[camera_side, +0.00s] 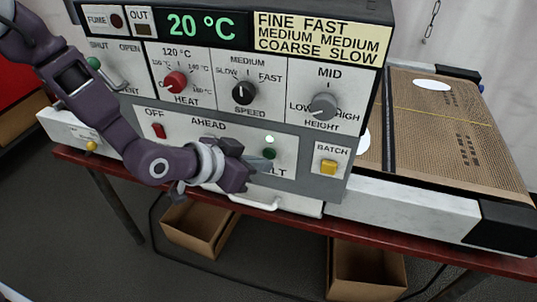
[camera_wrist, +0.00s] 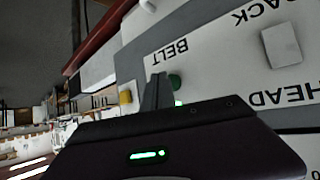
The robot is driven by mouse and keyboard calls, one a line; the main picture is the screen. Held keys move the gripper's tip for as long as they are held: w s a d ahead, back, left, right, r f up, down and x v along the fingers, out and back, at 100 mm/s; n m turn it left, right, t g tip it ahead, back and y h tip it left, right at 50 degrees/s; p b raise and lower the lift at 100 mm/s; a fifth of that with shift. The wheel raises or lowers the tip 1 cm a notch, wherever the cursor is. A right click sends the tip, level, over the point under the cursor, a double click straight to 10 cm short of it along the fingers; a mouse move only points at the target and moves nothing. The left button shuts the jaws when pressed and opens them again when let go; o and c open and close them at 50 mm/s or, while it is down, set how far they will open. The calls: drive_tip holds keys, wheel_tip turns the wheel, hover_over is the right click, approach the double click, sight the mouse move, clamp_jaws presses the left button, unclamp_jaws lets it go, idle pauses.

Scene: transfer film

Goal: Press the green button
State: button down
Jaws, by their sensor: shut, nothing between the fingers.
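The green button (camera_side: 269,153) is on the lower panel of the machine, above the partly hidden BELT label. In the wrist view the green button (camera_wrist: 175,82) shows just right of the fingertips. My gripper (camera_side: 268,164) is shut and empty, with its tips just below the button in the side view. In the wrist view the fingers of my gripper (camera_wrist: 157,77) point up the picture beside the button. I cannot tell whether the tips touch the panel.
A lit lamp (camera_side: 269,140) sits above the button. A yellow BATCH button (camera_side: 328,167) is to the right and a red switch (camera_side: 158,131) to the left. Knobs (camera_side: 243,92) stand out above. A white handle (camera_side: 252,204) is below. A belt (camera_side: 432,115) runs right.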

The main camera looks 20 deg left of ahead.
drive_tip(key=shift+s, duration=2.9)
drive_tip(key=shift+r, duration=0.1)
drive_tip(key=s+a+r+n+g+y, duration=0.1)
drive_tip(key=s+a+r+n+y, duration=0.2)
drive_tip(key=a+r, duration=1.05)
drive_tip(key=s+a+r+n+g+y, duration=0.1)
drive_tip(key=s+a, duration=0.5)
drive_tip(key=s, duration=0.4)
drive_tip(key=s+a+r+n+g+y, duration=0.1)
drive_tip(key=s+a+r+n, duration=0.1)
drive_tip(key=s+a, duration=0.4)
drive_tip(key=s, duration=0.4)
drive_tip(key=shift+s+a+g+y, duration=0.15)
drive_tip(key=shift+s+g+y, duration=0.15)
